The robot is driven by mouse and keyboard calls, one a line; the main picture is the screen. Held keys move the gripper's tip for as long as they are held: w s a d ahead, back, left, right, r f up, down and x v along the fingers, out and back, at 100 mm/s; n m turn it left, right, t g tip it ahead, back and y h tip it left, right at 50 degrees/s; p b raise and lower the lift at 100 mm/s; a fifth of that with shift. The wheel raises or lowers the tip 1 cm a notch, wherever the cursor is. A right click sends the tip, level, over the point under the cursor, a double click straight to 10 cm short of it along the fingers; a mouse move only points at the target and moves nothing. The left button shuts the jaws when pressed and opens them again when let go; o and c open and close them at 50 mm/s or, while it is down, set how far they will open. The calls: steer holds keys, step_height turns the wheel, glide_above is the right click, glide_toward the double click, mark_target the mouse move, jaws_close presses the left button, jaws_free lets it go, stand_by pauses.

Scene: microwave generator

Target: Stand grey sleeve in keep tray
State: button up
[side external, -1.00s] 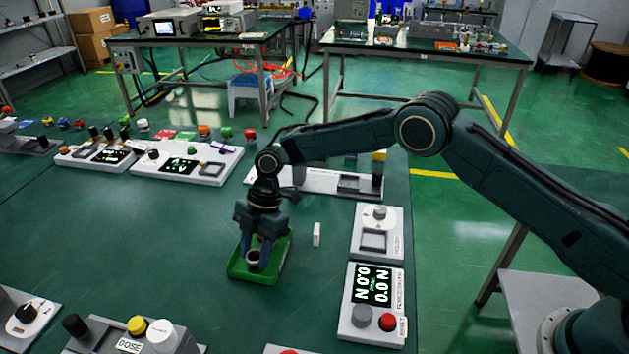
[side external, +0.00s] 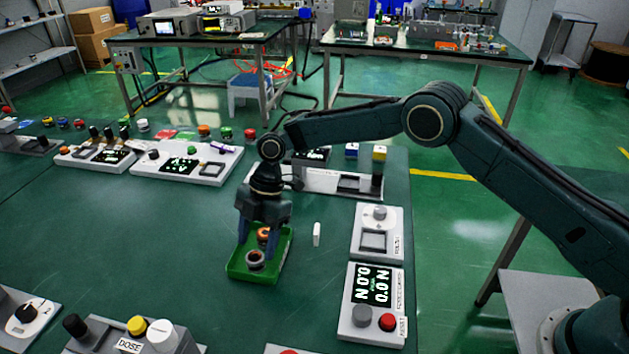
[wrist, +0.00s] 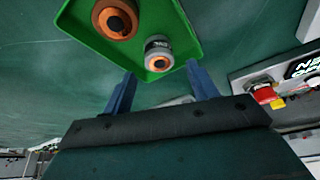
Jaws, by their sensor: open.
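The green keep tray (side external: 286,262) sits on the dark green table, with two short round pieces in it. The grey sleeve (wrist: 157,46) has a copper-coloured end in the wrist view. My gripper (side external: 256,252) is open above the tray. In the wrist view its fingers (wrist: 161,76) are apart and the sleeve is just beyond their tips.
A scale-like panel (side external: 374,303) with a red button and another panel (side external: 377,231) lie farther right. White consoles (side external: 186,164) line the back. The table left of the tray is clear.

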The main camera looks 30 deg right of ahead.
steer(key=v, duration=0.9)
steer(key=shift+d+r, duration=0.1)
stand_by(0.4)
steer(key=s+d+r+m+t, duration=0.2)
steer(key=s+d+r+m, duration=0.45)
steer(key=r, duration=0.45)
steer(key=s+d+r+m+t, duration=0.2)
steer(key=s+d+r+m, duration=0.4)
steer(key=r, duration=0.5)
steer(key=s+d+f+m+t+h, duration=0.1)
steer(key=s+d+m, duration=0.4)
steer(key=s, duration=0.7)
steer(key=s+d+f+m+t+h, duration=0.2)
steer(key=s+d+m, duration=0.3)
steer(key=s+d, duration=0.4)
steer(key=shift+s+f+h, duration=0.5)
steer(key=shift+s+f, duration=0.2)
steer(key=shift+s, duration=1.2)
